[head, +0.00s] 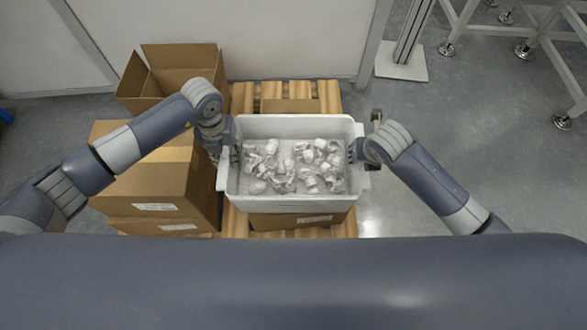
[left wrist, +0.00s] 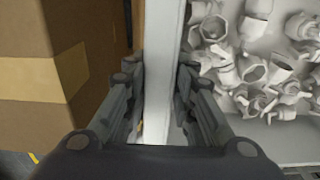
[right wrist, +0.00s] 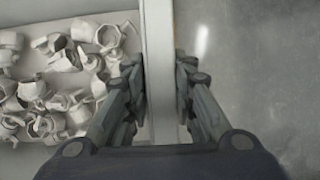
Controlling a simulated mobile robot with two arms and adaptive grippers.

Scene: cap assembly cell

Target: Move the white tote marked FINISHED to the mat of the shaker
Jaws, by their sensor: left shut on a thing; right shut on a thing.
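The white tote (head: 292,206) is in the middle of the head view, level, with several whitish cap-like parts (head: 292,165) in it. No FINISHED marking can be read on it. My left gripper (head: 230,155) is shut on its left wall; in the left wrist view the fingers (left wrist: 160,85) sit on both sides of the tote's rim (left wrist: 163,60). My right gripper (head: 355,152) is shut on the right wall; in the right wrist view the fingers (right wrist: 160,85) straddle the rim (right wrist: 158,40). The shaker and its mat are not seen.
A wooden pallet (head: 240,222) and a cardboard box (head: 300,221) lie beneath the tote. Stacked closed cartons (head: 150,190) stand close on the left, an open carton (head: 170,70) behind them. A metal post on a base plate (head: 402,68) stands at the back right. Grey floor (head: 490,140) on the right is clear.

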